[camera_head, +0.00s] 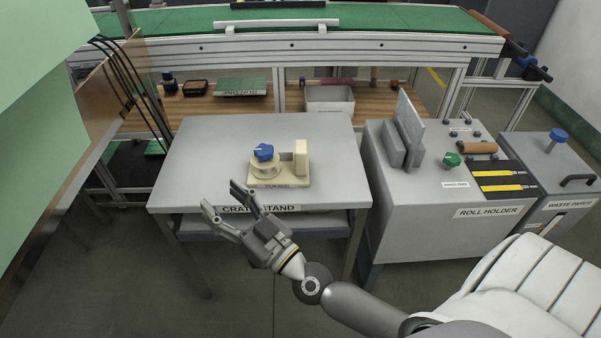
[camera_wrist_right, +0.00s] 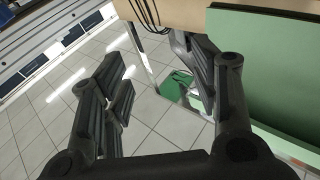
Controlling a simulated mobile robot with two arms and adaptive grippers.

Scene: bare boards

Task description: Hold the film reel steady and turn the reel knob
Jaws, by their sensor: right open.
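The film reel (camera_head: 265,170) is a cream-coloured unit with a round drum and an upright block on a flat base. It sits on the grey crate stand (camera_head: 200,160). The blue reel knob (camera_head: 263,152) is on top of the drum. My right gripper (camera_head: 222,200) is open and empty, in front of the stand's front edge and to the left of the reel, apart from it. In the right wrist view its fingers (camera_wrist_right: 155,85) are spread with only floor and a green panel beyond; the reel is not in that view. My left gripper is not in view.
The roll holder (camera_head: 480,212) with a green knob (camera_head: 452,160) stands right of the stand, and the waste paper bin (camera_head: 562,160) beyond it. A green-topped conveyor (camera_head: 360,18) runs behind. A large pale green panel (camera_head: 40,110) fills the left. The stand top around the reel is clear.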

